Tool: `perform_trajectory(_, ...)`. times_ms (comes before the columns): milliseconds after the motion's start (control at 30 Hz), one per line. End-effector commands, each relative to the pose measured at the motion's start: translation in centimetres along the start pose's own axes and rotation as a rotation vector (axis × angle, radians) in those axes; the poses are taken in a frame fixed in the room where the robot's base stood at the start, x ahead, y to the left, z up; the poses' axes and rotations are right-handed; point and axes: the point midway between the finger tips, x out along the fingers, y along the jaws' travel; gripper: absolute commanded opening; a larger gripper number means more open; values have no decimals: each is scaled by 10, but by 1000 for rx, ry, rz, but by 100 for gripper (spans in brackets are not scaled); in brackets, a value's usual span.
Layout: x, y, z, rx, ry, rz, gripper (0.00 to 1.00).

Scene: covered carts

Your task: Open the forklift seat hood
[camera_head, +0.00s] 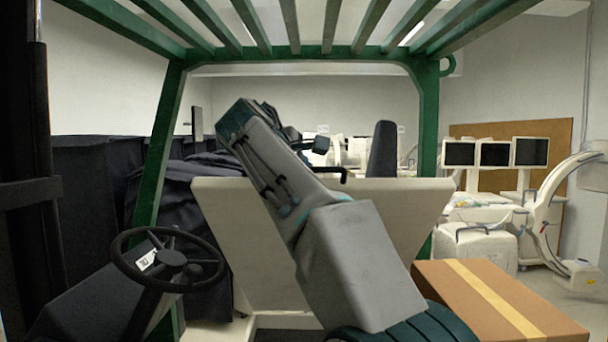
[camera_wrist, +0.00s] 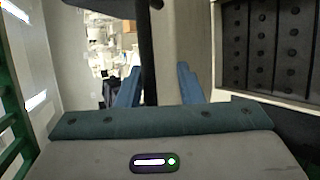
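The seat hood (camera_head: 222,225) is a beige, slanted body behind my arm in the head view. A black seat back (camera_head: 383,150) rises behind its top edge. A short dark handle-like bar (camera_head: 338,171) shows near that edge. In the wrist view, my gripper (camera_wrist: 158,85) has two blue fingers standing apart. A dark bar (camera_wrist: 148,55) runs between them, closer to the left finger; I cannot tell whether it touches. A beige surface (camera_wrist: 188,35) lies just beyond the right finger. In the head view my arm hides the hood's middle and the fingertips cannot be made out.
A steering wheel (camera_head: 168,262) stands at left. Green overhead bars (camera_head: 300,52) and posts frame the space. A cardboard box (camera_head: 490,300) is at lower right. Dark covered carts (camera_head: 92,185) stand behind left; white equipment with monitors (camera_head: 495,153) stands behind right. A black studded panel (camera_wrist: 272,45) is close at right.

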Motion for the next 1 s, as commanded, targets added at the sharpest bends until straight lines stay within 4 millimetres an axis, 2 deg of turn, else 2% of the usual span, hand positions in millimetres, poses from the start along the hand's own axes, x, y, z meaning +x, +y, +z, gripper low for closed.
perform_trajectory(433,-2,0,0,2,3,1,34)
perform_trajectory(567,-10,0,0,2,4,1,34)
perform_trajectory(667,-25,0,-1,3,6,2,34)
perform_trajectory(1000,-102,2,0,3,6,4,34)
